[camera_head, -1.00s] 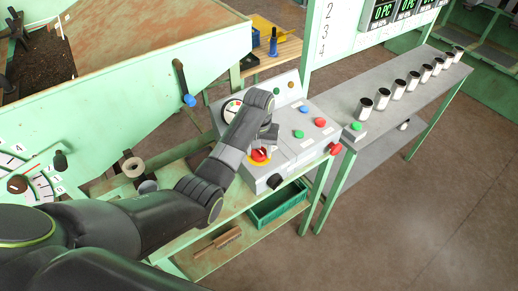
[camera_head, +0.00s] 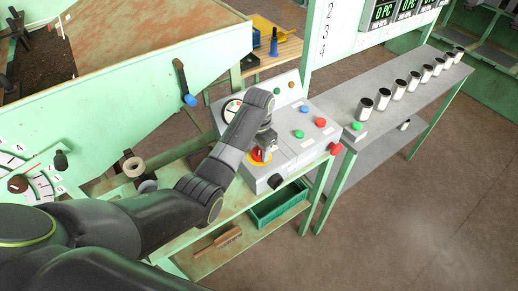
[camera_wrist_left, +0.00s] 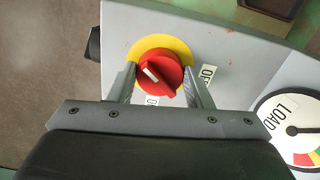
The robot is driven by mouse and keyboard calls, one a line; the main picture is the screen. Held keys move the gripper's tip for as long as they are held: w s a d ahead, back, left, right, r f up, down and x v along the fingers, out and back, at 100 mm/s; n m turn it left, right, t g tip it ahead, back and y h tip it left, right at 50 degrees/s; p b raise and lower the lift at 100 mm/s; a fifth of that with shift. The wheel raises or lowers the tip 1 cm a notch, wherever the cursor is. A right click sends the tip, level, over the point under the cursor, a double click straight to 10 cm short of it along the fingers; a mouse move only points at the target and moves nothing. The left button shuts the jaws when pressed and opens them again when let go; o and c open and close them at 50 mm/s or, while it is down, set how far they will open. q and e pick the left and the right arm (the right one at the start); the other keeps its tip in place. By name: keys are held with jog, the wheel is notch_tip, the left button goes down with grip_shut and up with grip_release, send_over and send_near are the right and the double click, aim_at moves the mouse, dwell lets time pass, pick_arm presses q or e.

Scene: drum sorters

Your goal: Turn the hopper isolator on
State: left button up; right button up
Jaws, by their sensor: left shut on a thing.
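The hopper isolator is a red rotary knob (camera_wrist_left: 165,72) on a yellow disc (camera_wrist_left: 176,43), set in a grey panel. In the head view, the knob (camera_head: 258,157) is partly hidden by my left gripper (camera_head: 261,150). In the left wrist view, my left gripper (camera_wrist_left: 164,80) has one finger on each side of the knob and is shut on it. A white mark on the knob lies diagonally. White labels, partly hidden, lie to its right (camera_wrist_left: 208,75) and below it (camera_wrist_left: 152,100). My right gripper is not in view.
A round LOAD gauge (camera_wrist_left: 290,125) is beside the knob on the panel. Green, blue and red buttons (camera_head: 304,110) lie on the console to the right. A grey bench (camera_head: 385,120) carries a row of cups. A hopper (camera_head: 150,90) stands at left.

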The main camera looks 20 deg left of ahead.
pick_arm(q)
jog(key=m, duration=0.4)
jog(key=shift+w+m, duration=0.1)
jog(key=shift+m, duration=2.5)
jog(key=o, duration=1)
